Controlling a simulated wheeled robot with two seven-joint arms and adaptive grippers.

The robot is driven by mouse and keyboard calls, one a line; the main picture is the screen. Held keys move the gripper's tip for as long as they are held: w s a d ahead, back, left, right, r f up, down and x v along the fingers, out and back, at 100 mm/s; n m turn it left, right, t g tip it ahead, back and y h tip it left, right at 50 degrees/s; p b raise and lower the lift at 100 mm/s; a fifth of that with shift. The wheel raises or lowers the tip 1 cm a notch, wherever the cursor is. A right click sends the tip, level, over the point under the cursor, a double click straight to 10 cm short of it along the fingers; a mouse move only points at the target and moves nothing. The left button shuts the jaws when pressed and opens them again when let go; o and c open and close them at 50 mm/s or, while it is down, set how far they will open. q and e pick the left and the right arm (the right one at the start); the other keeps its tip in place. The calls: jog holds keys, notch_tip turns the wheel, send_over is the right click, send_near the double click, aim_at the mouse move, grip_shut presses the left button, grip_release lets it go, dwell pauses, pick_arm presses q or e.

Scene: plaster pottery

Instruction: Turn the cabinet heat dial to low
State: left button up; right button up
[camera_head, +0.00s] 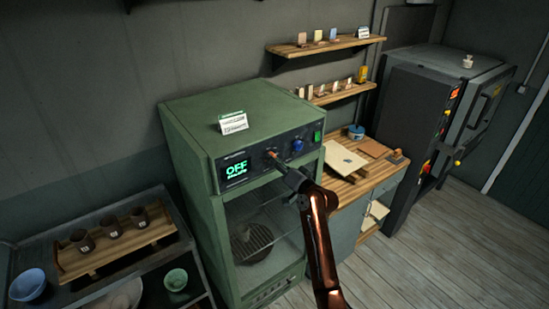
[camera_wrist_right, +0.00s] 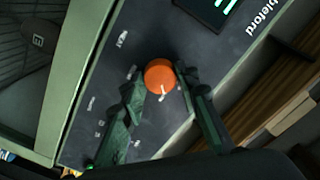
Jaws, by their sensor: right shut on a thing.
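The green cabinet (camera_head: 230,107) stands in the middle of the head view with a dark control panel along its top front. Its display (camera_head: 235,170) reads OFF in green letters, with smaller text below. The orange heat dial (camera_wrist_right: 159,76) sits between the fingers of my right gripper (camera_wrist_right: 160,86) in the right wrist view; a white pointer mark shows on its face. In the head view my right gripper (camera_head: 276,160) is at the panel, right of the display, and mostly covers the dial. It is shut on the dial. My left gripper is not in view.
A blue knob (camera_head: 297,145) and a green switch (camera_head: 317,137) are on the panel, right of my gripper. A paper sign (camera_head: 233,123) stands on the cabinet. A rack with cups (camera_head: 112,227) is at left; a wooden bench (camera_head: 368,182) is at right.

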jog(key=shift+m, duration=0.4)
jog(key=o, duration=1.2)
jog(key=shift+c, duration=0.2)
jog(key=v, duration=1.2)
